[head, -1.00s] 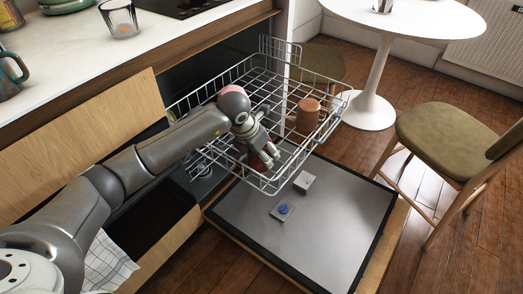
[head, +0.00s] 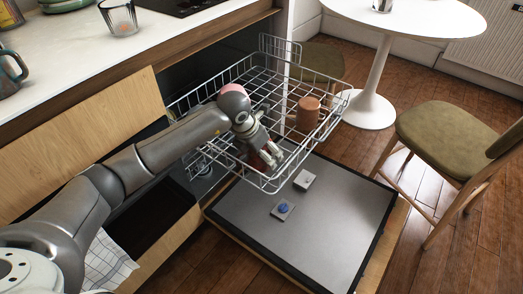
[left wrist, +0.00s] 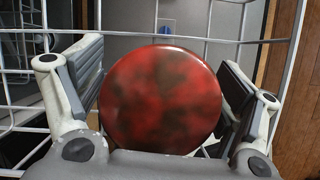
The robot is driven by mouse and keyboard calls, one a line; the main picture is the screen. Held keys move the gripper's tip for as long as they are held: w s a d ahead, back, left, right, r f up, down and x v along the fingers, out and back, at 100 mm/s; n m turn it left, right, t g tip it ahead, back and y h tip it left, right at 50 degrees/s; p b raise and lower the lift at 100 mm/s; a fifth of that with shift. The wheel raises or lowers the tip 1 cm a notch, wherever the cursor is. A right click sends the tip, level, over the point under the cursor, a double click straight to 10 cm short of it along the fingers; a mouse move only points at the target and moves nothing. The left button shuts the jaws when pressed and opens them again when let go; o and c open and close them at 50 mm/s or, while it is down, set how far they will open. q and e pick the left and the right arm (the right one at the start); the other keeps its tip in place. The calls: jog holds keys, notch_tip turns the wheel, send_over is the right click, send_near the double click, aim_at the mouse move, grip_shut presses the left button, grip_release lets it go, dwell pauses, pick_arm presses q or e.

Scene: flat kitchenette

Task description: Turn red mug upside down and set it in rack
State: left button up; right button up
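The red mug (head: 264,158) is inside the near end of the wire dishwasher rack (head: 210,102). In the left wrist view its round, mottled red base (left wrist: 160,100) faces the camera, so it is upside down. My left gripper (head: 262,150) reaches down into the rack over the mug. Its fingers stand on either side of the mug, spread wide, with a narrow dark gap showing at the right finger. They appear open around it. The mug's rim and handle are hidden. My right gripper is not in view.
An orange-brown mug (head: 307,113) stands in the rack, right of my gripper. The open dishwasher door (head: 325,220) lies below. A chair (head: 450,140) and white table (head: 410,17) stand right.

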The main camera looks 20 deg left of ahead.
pick_arm(q)
jog(key=v, duration=1.2)
dwell(0.5)
